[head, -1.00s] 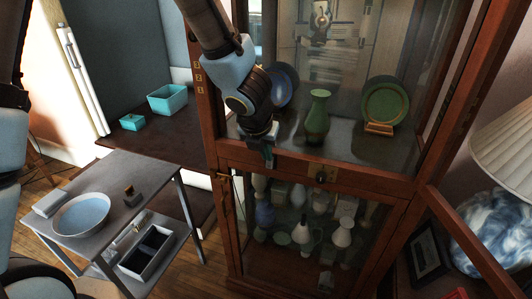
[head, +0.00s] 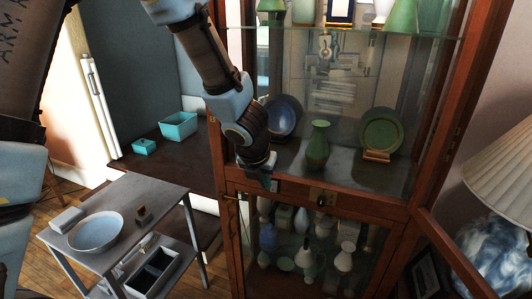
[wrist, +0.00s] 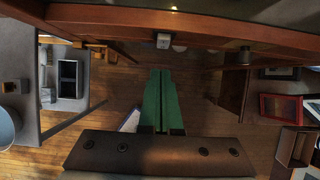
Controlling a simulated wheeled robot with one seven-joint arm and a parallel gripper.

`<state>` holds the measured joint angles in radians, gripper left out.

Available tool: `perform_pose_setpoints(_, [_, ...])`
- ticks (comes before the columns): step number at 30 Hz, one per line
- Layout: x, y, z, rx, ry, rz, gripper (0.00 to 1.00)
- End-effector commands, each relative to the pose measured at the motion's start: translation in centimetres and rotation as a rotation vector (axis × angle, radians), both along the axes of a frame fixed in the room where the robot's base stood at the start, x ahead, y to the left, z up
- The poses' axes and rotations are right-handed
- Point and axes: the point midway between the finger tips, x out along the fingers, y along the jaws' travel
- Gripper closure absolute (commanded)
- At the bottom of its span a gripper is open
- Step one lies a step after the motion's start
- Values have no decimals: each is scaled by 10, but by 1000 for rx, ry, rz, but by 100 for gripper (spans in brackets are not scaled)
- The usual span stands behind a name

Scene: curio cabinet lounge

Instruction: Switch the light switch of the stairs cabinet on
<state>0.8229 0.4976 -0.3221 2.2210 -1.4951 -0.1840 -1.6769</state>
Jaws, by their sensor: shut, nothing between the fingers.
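The tall wooden glass-fronted cabinet (head: 226,208) stands in front of me. On its middle rail is a brass plate with a dark knob (head: 321,197); I cannot tell whether it is the light switch or a lock. My gripper (head: 262,183) is at the front of this rail, left of the plate. In the wrist view its green fingers (wrist: 160,100) are shut together with nothing between them. A small grey box (wrist: 163,40) sits on the wooden rail beyond the fingertips, apart from them; it may be the switch. Its on or off position is too small to tell.
Vases and plates, including a green vase (head: 318,146) and blue plate (head: 287,116), stand inside the cabinet. A lower door frame (head: 450,250) stands open at right, near a lamp (head: 505,235). A grey trolley (head: 150,192) with a bowl (head: 96,232) is at left.

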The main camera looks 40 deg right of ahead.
Motion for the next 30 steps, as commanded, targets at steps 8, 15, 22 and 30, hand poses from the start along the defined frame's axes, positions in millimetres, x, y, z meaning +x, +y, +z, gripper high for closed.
perform_pose_setpoints(8, [-1, 0, 34, -2, 0, 0, 100])
perform_pose_setpoints(15, [-1, 1, 71, -2, 0, 2, 100])
perform_pose_setpoints(22, [-1, 2, 93, -3, 0, 4, 100])
perform_pose_setpoints(30, [-2, 3, 100, -1, -1, 0, 100])
